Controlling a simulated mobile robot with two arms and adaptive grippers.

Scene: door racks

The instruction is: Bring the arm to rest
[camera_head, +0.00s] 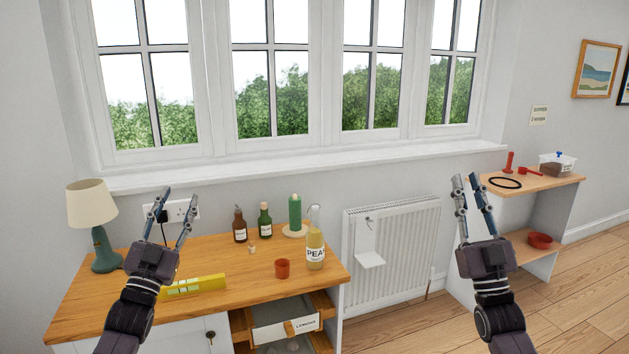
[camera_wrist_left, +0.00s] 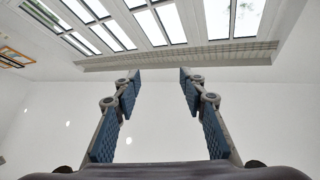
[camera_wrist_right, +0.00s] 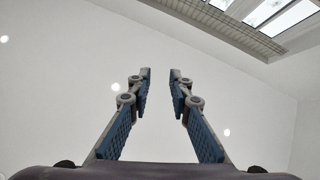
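My left gripper (camera_head: 172,216) points up above the left part of the wooden desk, in front of the wall below the window. Its two fingers stand apart with nothing between them, as the left wrist view (camera_wrist_left: 158,85) also shows. My right gripper (camera_head: 466,192) points up in front of the wall between the radiator and the small shelf unit. Its fingers are apart and empty, with a narrower gap than the left ones; the right wrist view (camera_wrist_right: 160,80) shows this gap too. Neither gripper touches any object.
The desk (camera_head: 225,255) bears a lamp (camera_head: 98,220), bottles (camera_head: 265,221), a peach-labelled bottle (camera_head: 315,252), a red cup (camera_head: 282,269) and a yellow level (camera_head: 195,286). Its drawer (camera_head: 285,328) is open. A radiator (camera_head: 400,245) and a shelf unit (camera_head: 540,183) stand to the right.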

